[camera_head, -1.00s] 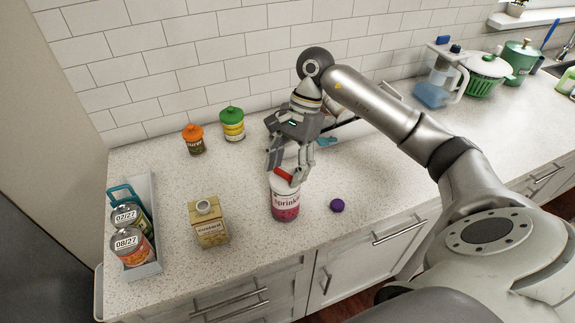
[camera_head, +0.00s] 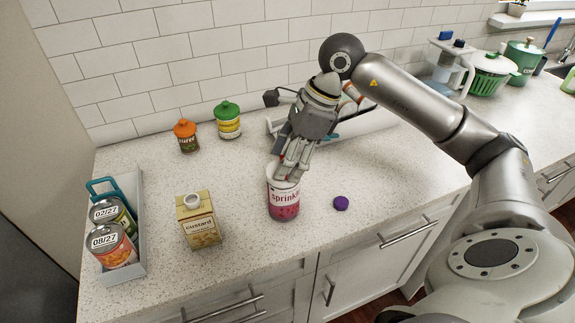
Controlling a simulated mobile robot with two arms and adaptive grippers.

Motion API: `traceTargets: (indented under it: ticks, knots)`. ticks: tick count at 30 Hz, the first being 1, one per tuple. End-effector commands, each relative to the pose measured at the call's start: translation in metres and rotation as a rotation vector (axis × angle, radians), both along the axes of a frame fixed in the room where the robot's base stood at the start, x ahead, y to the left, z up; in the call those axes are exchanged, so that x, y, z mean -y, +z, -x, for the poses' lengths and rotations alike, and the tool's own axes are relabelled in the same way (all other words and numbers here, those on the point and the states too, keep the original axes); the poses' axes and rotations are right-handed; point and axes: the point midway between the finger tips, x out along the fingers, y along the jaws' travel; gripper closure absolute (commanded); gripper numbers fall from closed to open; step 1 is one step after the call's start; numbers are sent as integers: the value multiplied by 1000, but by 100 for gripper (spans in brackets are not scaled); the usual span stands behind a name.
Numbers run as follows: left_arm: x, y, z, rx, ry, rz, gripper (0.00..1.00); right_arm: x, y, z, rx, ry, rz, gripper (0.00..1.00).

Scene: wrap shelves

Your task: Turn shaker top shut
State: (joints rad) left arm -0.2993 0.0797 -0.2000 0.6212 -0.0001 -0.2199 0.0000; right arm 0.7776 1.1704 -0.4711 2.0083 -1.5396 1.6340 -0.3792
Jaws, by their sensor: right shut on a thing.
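The sprinkles shaker (camera_head: 283,200) is a white and pink jar standing upright on the counter, right of the custard carton, in the head view. My right gripper (camera_head: 286,172) points down at the shaker's top from above and behind. Its fingers are shut on the shaker top, which they mostly hide. How far the top is turned cannot be seen. My left gripper is not in view.
A custard carton (camera_head: 199,222) stands left of the shaker, and a purple cap (camera_head: 341,203) lies to its right. A grey tray (camera_head: 137,262) with cans is at far left. An orange-lidded jar (camera_head: 187,137) and a green-lidded jar (camera_head: 228,122) stand behind. The front counter is clear.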

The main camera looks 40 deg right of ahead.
Motion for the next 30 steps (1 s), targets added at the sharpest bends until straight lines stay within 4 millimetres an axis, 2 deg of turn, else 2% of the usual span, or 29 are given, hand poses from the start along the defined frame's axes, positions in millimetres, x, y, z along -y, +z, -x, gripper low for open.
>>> traceTargets:
  ticks: [3,12,30]
  knots:
    - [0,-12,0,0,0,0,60,-1,-3,1,4,-108,1,69]
    - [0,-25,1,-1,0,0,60,-3,-1,3,4,-391,0,69]
    - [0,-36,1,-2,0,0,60,-8,0,4,2,-954,-2,69]
